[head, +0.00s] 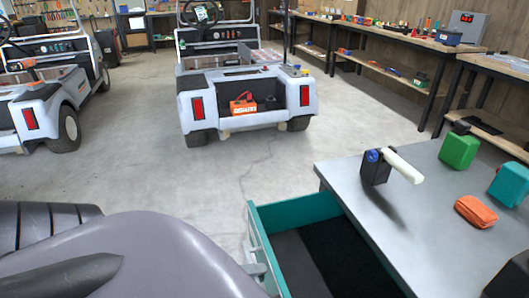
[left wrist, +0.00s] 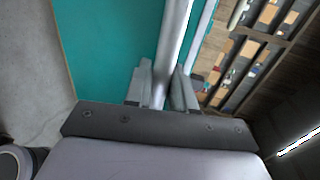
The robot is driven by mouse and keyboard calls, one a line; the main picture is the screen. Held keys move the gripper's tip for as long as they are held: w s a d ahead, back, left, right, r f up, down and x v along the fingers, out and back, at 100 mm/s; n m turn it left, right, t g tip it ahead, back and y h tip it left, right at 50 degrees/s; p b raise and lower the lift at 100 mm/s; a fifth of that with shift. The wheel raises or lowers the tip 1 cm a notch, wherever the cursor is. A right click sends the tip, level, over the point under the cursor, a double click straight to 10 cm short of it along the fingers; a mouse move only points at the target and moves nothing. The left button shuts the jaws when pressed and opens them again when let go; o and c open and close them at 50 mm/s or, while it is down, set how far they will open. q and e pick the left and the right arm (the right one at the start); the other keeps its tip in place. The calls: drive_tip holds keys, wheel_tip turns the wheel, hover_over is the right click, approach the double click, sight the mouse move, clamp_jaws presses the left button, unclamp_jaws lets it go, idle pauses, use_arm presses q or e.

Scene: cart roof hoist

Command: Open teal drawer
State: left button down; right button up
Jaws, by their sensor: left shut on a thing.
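The teal drawer (head: 297,211) stands pulled out from under the grey workbench top (head: 420,215), with its dark inside showing in the head view. Its teal front panel (left wrist: 105,45) fills much of the left wrist view. A silver bar handle (left wrist: 174,40) runs along that front. My left gripper (left wrist: 162,88) is shut on the handle, one finger on each side of the bar. In the head view the left gripper (head: 258,271) is at the drawer's outer face, partly hidden by my arm. My right gripper cannot be made out.
On the workbench are a black block with a white cylinder (head: 403,166), a green box (head: 459,150), a teal box (head: 509,184) and an orange pouch (head: 475,211). A white cart (head: 245,95) stands farther off. The concrete floor (head: 150,170) beyond the drawer is clear.

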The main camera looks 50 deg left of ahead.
idle(0.3)
use_arm(q)
drive_tip(key=c, duration=1.1)
unclamp_jaws()
drive_tip(key=shift+s+a, duration=0.1)
drive_tip(key=shift+s, duration=0.05)
drive_tip(key=v, duration=0.7)
